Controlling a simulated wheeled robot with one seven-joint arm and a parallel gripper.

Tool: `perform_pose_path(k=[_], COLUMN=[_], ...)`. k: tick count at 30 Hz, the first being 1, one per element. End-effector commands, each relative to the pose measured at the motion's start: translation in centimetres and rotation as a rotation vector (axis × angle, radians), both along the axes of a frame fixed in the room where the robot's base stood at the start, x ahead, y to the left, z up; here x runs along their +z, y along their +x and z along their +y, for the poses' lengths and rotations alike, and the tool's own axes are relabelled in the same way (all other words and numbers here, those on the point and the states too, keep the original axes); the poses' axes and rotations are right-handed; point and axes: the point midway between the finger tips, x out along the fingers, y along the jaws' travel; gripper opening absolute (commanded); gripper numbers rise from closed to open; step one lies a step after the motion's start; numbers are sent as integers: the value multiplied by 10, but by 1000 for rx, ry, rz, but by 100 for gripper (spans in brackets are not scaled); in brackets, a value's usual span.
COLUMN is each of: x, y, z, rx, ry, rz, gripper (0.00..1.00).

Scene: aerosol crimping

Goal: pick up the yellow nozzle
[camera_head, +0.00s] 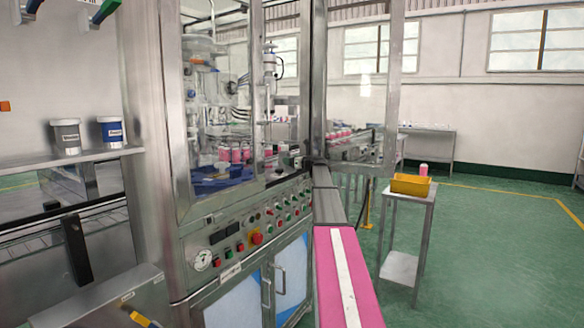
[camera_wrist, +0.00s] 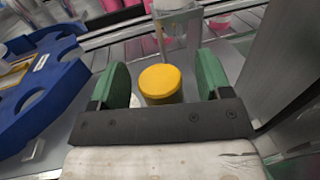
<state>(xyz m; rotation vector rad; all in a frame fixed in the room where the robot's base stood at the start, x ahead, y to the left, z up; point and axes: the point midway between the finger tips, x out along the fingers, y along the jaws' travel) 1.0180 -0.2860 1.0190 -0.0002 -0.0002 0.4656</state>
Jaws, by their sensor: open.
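The yellow nozzle (camera_wrist: 161,86) shows in the wrist view as a short round yellow piece with a flat top. It stands between the two green finger pads of my gripper (camera_wrist: 162,66). My gripper is open, with a visible gap on each side of the nozzle. The nozzle's lower part is hidden behind the dark gripper bar. I cannot make out the nozzle or my gripper in the head view.
In the wrist view a blue tray (camera_wrist: 38,98) with round cutouts lies to the left, and a grey metal wall (camera_wrist: 275,65) stands close on the right. Pink cans line the back. The head view shows the glazed machine cabinet (camera_head: 225,130) and a yellow bin (camera_head: 411,185).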

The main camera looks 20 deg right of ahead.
Motion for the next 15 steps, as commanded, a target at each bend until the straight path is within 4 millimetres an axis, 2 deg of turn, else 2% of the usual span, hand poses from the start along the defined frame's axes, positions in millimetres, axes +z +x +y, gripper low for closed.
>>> perform_pose_path(k=[2, 7, 8, 15], x=[0, 0, 0, 0], y=[0, -1, -1, -1], z=[0, 0, 0, 0], rx=[0, 0, 0, 0], ry=[0, 0, 0, 0], rz=[0, 0, 0, -1], gripper=[72, 16, 14, 14])
